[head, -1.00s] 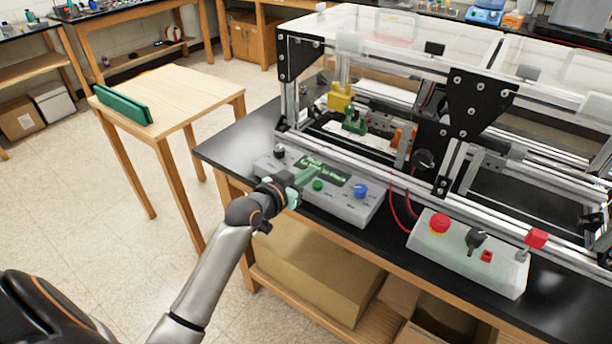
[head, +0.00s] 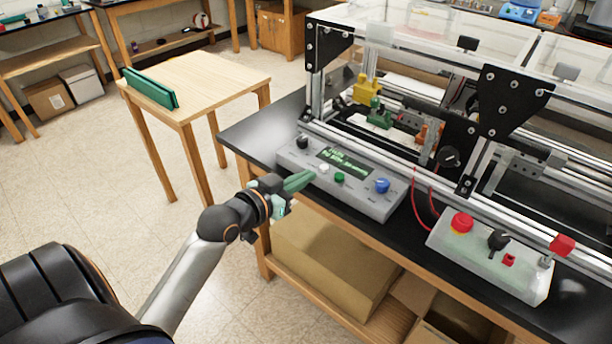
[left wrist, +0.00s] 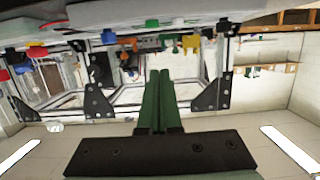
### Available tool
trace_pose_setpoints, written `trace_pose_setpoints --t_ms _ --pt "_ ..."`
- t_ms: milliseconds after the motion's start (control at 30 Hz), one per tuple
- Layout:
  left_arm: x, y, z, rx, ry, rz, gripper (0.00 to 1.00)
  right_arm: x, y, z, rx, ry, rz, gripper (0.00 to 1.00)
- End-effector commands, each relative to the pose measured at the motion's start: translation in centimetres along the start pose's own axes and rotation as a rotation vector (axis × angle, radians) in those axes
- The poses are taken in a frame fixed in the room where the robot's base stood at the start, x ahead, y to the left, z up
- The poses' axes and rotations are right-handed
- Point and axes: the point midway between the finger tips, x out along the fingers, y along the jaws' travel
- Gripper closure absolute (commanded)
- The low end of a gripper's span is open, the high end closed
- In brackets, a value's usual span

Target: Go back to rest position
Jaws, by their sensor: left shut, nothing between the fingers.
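My left gripper (head: 299,183) has green fingers and is shut and empty. In the head view it hangs in front of the grey control box (head: 372,202), near the black bench's front edge. The box carries a lit display, a black knob, a white button, a green button and a blue knob. In the left wrist view the two green fingers (left wrist: 157,100) lie side by side with nothing between them. That view shows the extrusion frame upside down behind them. My right gripper is in neither view.
The extrusion frame (head: 470,185) stands on the black bench (head: 256,130). A second box (head: 490,262) with a red emergency button sits at right. A wooden table (head: 215,85) holds a green upright piece (head: 150,88) at left. Cardboard boxes (head: 325,255) lie on the shelf below. Floor is open at left.

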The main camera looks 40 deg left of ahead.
Motion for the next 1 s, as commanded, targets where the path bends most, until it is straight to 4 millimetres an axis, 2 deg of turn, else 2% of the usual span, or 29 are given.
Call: trace_pose_setpoints --t_ms 267,367,467,567,600,733,800,900,1000 --pt "0.0 0.0 0.1 -0.001 -0.002 0.000 1.00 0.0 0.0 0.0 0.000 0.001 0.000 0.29" --pt "0.1 0.5 1.9 -0.006 -0.034 0.001 1.00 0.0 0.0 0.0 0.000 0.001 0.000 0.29" --pt "0.0 2.0 6.5 -0.014 -0.112 0.008 1.00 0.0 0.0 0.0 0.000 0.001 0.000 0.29" --pt "-1.1 4.5 12.8 -0.016 -0.219 0.021 1.00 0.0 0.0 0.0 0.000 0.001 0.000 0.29" --pt "-1.8 5.7 15.4 -0.016 -0.261 0.030 1.00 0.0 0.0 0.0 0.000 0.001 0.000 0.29" --pt "-4.9 9.8 22.7 -0.007 -0.384 0.068 1.00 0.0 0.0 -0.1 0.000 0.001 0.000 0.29" --pt "-6.7 11.8 25.6 -0.002 -0.434 0.090 1.00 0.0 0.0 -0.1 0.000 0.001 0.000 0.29" --pt "-8.8 14.0 28.4 0.003 -0.483 0.117 1.00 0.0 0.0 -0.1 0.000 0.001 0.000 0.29" --pt "-10.0 15.2 29.9 0.007 -0.509 0.134 1.00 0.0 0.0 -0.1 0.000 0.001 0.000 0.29"
